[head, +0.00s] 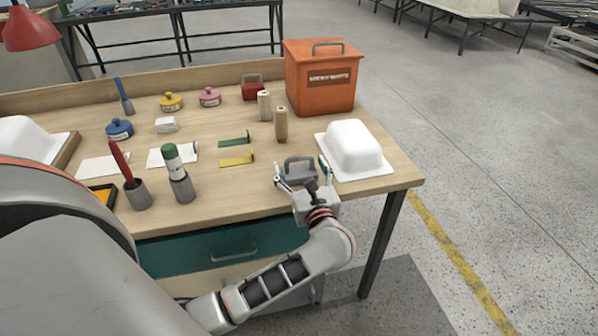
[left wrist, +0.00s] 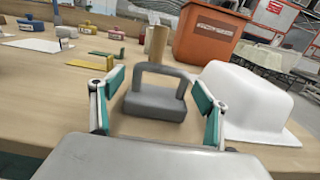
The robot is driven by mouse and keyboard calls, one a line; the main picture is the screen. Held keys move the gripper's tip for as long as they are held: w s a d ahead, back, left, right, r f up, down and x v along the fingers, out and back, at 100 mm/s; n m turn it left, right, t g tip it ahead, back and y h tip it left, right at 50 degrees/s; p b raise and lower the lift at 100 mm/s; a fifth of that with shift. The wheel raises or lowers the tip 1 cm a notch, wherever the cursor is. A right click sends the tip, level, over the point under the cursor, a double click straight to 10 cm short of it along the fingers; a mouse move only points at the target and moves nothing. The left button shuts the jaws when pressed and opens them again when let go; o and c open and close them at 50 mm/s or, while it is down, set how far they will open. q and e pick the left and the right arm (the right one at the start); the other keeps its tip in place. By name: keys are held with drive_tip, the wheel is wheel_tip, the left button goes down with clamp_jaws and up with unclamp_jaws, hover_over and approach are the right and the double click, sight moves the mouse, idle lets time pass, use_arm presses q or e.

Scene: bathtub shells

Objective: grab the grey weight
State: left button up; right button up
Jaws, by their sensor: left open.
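The grey weight (head: 297,178) is a low block with an arched handle, standing on the wooden table near its front right edge. In the left wrist view the weight (left wrist: 154,104) stands upright between the finger pads, a little beyond them. My left gripper (head: 303,178) is open around the front of the weight, one finger on each side. In the left wrist view the left gripper (left wrist: 158,100) has its green pads well apart, with a gap on both sides of the weight. My right gripper is not in view.
A white tub shell (head: 355,148) stands close to the right of the gripper. An orange box (head: 322,78) and wooden cylinders (head: 281,125) stand behind the weight. Green and yellow brackets (head: 236,161) lie to the left. A teal drawer (head: 220,247) is below the tabletop.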

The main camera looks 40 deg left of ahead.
use_arm(q)
drive_tip(key=shift+w+a, duration=0.3)
drive_tip(key=shift+a, duration=0.05)
drive_tip(key=c, duration=1.8)
drive_tip(key=shift+r, duration=0.15)
clamp_jaws()
drive_tip(key=shift+r, duration=0.1)
